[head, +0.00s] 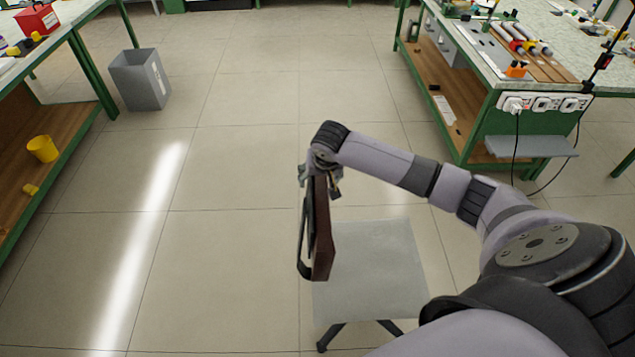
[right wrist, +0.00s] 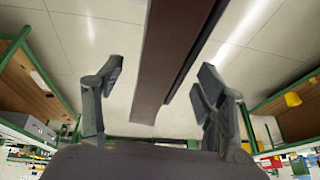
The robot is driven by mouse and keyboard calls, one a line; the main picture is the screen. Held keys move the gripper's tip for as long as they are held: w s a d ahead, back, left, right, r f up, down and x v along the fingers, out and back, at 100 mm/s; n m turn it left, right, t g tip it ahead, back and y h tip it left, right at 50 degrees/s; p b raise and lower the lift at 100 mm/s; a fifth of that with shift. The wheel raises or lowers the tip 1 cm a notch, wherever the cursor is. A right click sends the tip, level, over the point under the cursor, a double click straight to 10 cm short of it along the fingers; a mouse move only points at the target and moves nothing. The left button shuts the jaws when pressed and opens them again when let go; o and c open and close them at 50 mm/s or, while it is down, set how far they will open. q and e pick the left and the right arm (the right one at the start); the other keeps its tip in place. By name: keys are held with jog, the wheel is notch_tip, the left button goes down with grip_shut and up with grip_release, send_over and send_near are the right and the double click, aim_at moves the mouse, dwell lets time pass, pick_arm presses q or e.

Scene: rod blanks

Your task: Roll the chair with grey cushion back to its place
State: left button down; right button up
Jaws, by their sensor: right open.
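The chair stands on the tiled floor in front of me, with a flat grey seat cushion (head: 372,268) and a dark brown upright backrest (head: 322,240) at its left side. Part of its dark legs shows below the seat. My right gripper (head: 319,182) is at the top of the backrest, fingers pointing down. In the right wrist view the open fingers (right wrist: 160,80) stand on either side of the backrest (right wrist: 165,50), with gaps showing between them and it. My left gripper is out of view.
A grey bin (head: 141,80) stands at the upper left beside a green-framed workbench (head: 88,65). Another workbench (head: 480,135) with sockets and a grey shelf (head: 530,146) stands at the right. The floor (head: 235,190) between them is clear.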

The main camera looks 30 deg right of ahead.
jog(key=x, duration=0.3)
jog(key=shift+x, duration=1)
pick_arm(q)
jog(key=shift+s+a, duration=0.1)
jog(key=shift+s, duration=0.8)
pick_arm(e)
jog(key=shift+w+f, duration=0.1)
jog(key=shift+f, duration=0.2)
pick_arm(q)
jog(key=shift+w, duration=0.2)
pick_arm(e)
jog(key=shift+c, duration=0.6)
jog(key=c, duration=0.4)
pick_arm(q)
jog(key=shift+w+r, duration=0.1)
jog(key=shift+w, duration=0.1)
pick_arm(e)
grip_shut()
